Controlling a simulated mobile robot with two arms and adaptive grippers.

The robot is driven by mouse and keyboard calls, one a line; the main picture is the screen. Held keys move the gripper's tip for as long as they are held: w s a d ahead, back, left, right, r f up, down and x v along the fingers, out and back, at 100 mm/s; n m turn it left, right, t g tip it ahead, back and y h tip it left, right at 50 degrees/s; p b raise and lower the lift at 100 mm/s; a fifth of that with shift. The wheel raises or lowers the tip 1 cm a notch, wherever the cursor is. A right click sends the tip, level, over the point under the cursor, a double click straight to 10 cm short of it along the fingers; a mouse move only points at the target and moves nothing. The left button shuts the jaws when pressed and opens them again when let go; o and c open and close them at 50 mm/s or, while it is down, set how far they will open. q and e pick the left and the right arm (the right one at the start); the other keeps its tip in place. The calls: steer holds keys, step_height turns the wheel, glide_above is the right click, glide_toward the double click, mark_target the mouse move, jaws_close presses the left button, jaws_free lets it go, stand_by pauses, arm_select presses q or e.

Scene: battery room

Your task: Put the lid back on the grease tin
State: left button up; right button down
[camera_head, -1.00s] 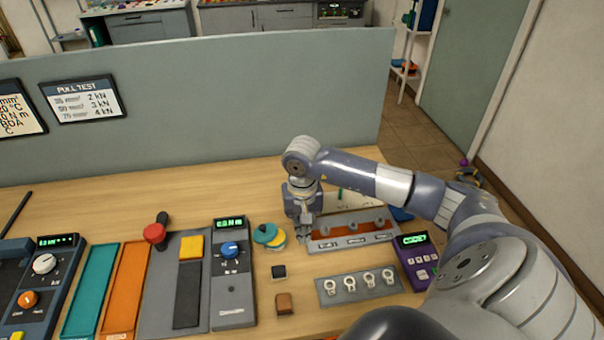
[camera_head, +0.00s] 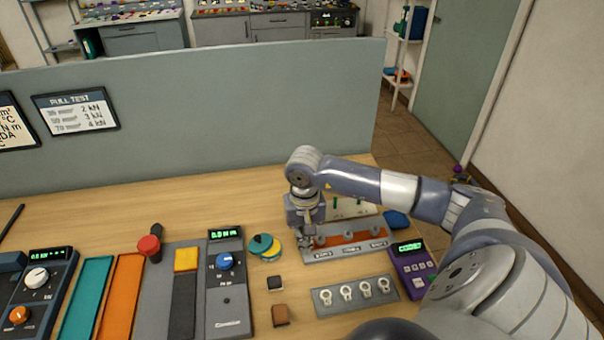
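A round teal piece (camera_head: 260,243) with a dark spot on top lies next to a yellow round piece (camera_head: 271,254) on the wooden bench, left of my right gripper. They look like the grease tin and its lid, but I cannot tell which is which or exactly how they overlap. My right gripper (camera_head: 305,243) points down at the left end of a grey tray (camera_head: 345,253), apart from the round pieces. Its fingers are small and partly lost against the tray, so I cannot tell whether they are open. My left gripper is out of view.
A dark block (camera_head: 275,284) and a brown block (camera_head: 280,315) stand in front of the round pieces. A grey meter (camera_head: 228,300) is to their left. A plate with several rings (camera_head: 355,293) and a purple meter (camera_head: 411,267) lie right. A partition (camera_head: 220,120) closes the back.

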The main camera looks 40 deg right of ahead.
steer(key=shift+s+d+r, duration=0.15)
steer(key=shift+s, duration=0.3)
stand_by(0.5)
steer(key=c, duration=1.9)
jaws_free()
steer(key=shift+o, duration=0.4)
steer(key=o, duration=0.4)
steer(key=shift+r, duration=0.1)
step_height(320, 180, up, 7)
steer(key=p, duration=0.3)
